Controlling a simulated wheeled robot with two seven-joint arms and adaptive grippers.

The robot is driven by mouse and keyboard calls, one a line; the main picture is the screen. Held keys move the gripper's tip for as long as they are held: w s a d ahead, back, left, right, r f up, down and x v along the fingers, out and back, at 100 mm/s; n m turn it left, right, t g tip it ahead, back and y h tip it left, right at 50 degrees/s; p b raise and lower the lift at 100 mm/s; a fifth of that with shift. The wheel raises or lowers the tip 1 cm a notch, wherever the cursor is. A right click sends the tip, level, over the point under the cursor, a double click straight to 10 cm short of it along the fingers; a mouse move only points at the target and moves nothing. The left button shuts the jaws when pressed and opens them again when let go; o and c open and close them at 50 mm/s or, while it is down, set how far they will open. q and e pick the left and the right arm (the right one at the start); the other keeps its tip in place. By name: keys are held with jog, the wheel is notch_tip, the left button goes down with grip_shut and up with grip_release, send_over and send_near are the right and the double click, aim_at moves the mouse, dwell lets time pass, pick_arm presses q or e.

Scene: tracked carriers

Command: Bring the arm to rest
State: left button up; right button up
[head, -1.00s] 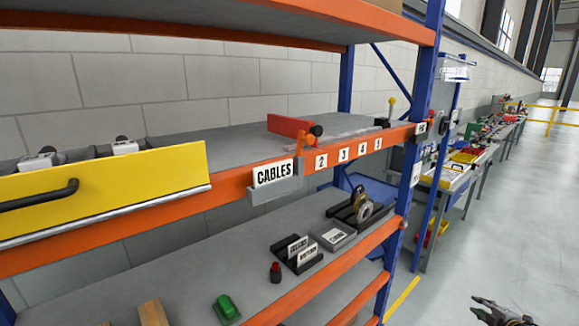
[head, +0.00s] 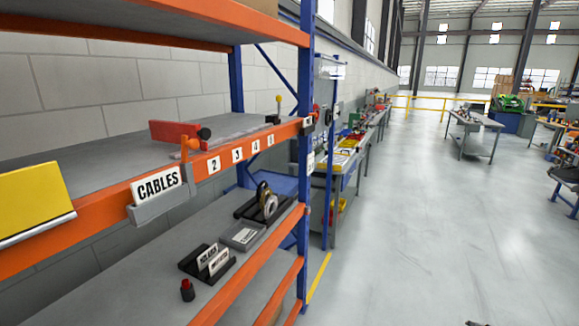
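Only a tiny dark tip of what looks like my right gripper (head: 478,323) shows at the bottom edge of the head view, over the grey floor, to the right of the shelf rack. Whether its fingers are open or shut is hidden below the frame. My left gripper is not in view.
An orange and blue shelf rack (head: 93,195) fills the left, with a CABLES label holder (head: 157,190) and a yellow panel (head: 35,204). Its lower shelf carries a red-capped item (head: 187,290) and card holders (head: 207,263). Workbenches line the wall behind. The floor (head: 420,240) at right is open.

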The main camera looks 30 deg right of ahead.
jog(key=s+d+f+m+g, duration=0.1)
jog(key=s+g, duration=0.1)
jog(key=s, duration=0.5)
jog(key=s+a+f+m+y, duration=0.1)
jog(key=s+a+f+y, duration=0.15)
jog(key=a+f, duration=0.8)
jog(key=s+a+f+m+y, duration=0.1)
jog(key=s+a+f, duration=0.3)
jog(key=a+f, duration=0.65)
jog(key=s+a+f+y+b, duration=0.1)
jog(key=a+f, duration=0.3)
jog(key=a, duration=1.1)
jog(key=s+a+f+m+y+b, duration=0.1)
jog(key=a+f, duration=0.3)
jog(key=a, duration=1.2)
jog(key=s+a+f+g+y+b, duration=0.1)
jog(key=a+f+y, duration=0.2)
jog(key=a, duration=1.2)
jog(key=shift+a+f+m, duration=0.3)
jog(key=shift+f+m, duration=0.1)
jog(key=shift+f, duration=0.25)
